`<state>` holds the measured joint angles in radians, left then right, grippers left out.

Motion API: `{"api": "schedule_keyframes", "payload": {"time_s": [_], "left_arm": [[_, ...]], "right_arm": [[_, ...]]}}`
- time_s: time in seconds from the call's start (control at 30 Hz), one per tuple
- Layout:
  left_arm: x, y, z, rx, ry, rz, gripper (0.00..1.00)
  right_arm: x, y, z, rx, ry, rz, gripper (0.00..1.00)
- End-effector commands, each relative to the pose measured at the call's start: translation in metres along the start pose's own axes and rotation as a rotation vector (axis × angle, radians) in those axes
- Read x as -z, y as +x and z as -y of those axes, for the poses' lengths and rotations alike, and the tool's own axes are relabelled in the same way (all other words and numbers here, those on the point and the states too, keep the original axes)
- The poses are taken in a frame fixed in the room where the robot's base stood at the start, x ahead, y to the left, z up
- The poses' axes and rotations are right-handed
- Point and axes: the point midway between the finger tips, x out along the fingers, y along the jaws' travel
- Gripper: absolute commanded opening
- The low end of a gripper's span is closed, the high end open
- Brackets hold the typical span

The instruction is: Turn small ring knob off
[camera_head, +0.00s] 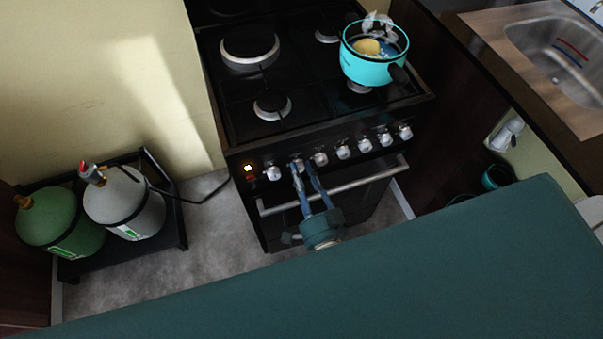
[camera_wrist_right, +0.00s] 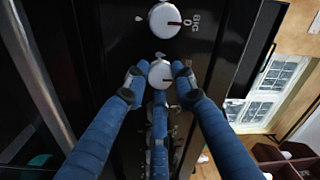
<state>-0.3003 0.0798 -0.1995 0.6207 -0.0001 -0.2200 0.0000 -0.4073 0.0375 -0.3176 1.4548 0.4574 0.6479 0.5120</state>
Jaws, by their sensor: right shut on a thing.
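The black stove (camera_head: 320,125) has a row of several silver knobs along its front panel. My right gripper (camera_head: 299,167) reaches up to the second knob (camera_head: 297,163) from the left, its blue fingers on either side. In the right wrist view, my right gripper (camera_wrist_right: 160,77) is shut on this small round white-silver knob (camera_wrist_right: 160,72), which bears a short dark mark on its right side. Its label is not legible. The knob above it (camera_wrist_right: 165,20) sits beside the word BIG and has a red mark near a 0. My left gripper is not in view.
A turquoise pot (camera_head: 372,68) with things in it stands on the front right burner. The oven handle (camera_head: 345,184) runs below the knobs. Gas bottles (camera_head: 127,203) stand at left; a sink (camera_head: 562,55) is at right. An orange light (camera_head: 249,168) glows on the panel.

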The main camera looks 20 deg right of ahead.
Motion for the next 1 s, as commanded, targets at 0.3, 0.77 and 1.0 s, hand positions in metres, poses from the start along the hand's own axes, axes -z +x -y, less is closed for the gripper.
{"api": "schedule_keyframes", "payload": {"time_s": [0.3, 0.77, 1.0], "left_arm": [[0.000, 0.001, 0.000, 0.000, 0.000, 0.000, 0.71], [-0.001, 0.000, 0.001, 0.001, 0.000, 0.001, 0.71], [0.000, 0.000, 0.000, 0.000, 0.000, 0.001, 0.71]], "right_arm": [[-0.008, -0.004, -0.004, -0.011, 0.004, 0.020, 0.00], [-0.004, -0.004, -0.001, -0.005, 0.001, 0.009, 0.44], [-0.004, -0.042, -0.002, -0.007, 0.000, 0.013, 0.44]]}}
